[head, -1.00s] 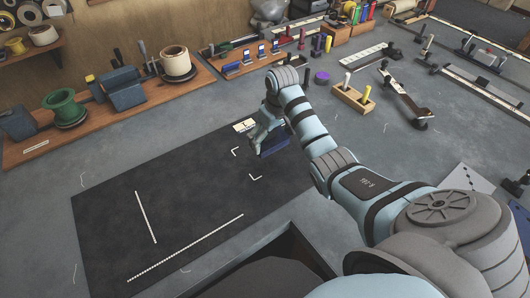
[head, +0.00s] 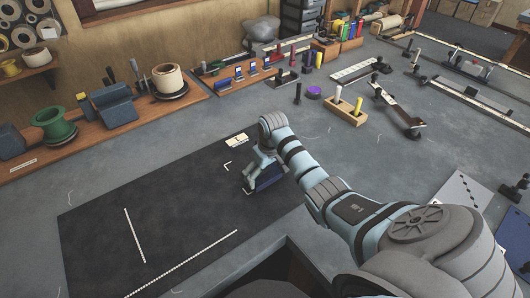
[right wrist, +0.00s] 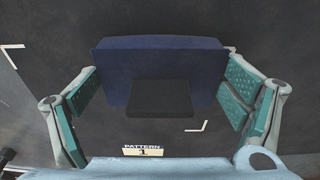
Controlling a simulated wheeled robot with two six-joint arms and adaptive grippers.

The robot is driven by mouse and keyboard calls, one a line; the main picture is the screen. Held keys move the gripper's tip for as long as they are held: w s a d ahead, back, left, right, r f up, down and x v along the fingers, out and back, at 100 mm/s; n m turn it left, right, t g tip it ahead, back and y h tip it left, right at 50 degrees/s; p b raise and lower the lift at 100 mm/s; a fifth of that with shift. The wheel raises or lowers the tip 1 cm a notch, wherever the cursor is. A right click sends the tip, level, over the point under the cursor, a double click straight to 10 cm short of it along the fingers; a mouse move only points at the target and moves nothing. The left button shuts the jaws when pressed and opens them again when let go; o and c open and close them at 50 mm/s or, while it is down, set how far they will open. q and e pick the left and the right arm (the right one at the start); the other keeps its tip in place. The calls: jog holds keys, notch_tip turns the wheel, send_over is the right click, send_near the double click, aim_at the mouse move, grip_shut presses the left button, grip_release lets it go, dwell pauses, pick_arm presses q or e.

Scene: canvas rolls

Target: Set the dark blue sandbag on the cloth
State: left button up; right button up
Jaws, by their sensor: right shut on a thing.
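The dark blue sandbag (head: 268,178) is a box-like block over the right part of the dark cloth (head: 170,212). My right gripper (head: 256,170) is shut on it. In the right wrist view, the sandbag (right wrist: 160,60) sits between the two teal finger pads of the right gripper (right wrist: 162,95), with a black patch on its near face. White corner marks on the cloth show around it. I cannot tell whether the sandbag touches the cloth. My left gripper is not in view.
A small "PATTERN 1" card (head: 237,140) lies at the cloth's far edge; it also shows in the right wrist view (right wrist: 142,151). Wooden racks with spools and tools (head: 110,120) line the back. A wooden block with pegs (head: 345,110) stands farther right. The cloth's left part is clear.

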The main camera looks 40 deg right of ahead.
aim_at(268, 178)
jog(key=o, duration=1)
jog(key=shift+r, duration=0.25)
jog(key=r, duration=0.4)
jog(key=s+r+p, duration=0.1)
jog(key=r, duration=0.2)
jog(key=s+r, duration=0.1)
jog(key=r, duration=0.3)
jog(key=shift+r, duration=0.35)
